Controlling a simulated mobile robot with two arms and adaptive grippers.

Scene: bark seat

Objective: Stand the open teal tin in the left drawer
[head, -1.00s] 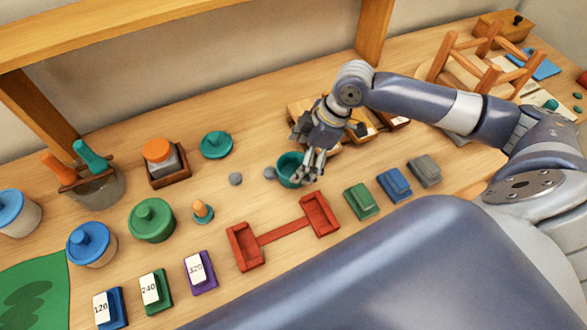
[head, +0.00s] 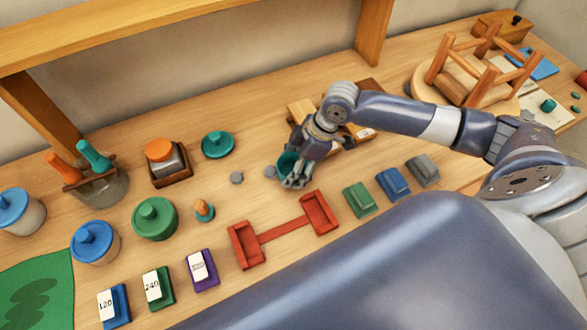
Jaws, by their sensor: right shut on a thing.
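The open teal tin (head: 286,163) stands near the middle of the bench, partly hidden by my right gripper (head: 295,180). The right gripper is shut on the tin, its fingers around the tin's right and front side. The tin looks upright; I cannot tell whether it touches the bench. A teal lid with a knob (head: 217,144) lies on the bench to the left. Wooden drawer boxes (head: 303,110) sit behind the right gripper and wrist, largely hidden by them. My left gripper is not in view.
A red two-tray holder (head: 285,232) lies in front of the tin. Grey discs (head: 237,177) lie left of it. Green, blue and grey blocks (head: 393,184) are to the right. An upturned stool (head: 480,75) stands at the back right. Lidded tins (head: 153,218) stand left.

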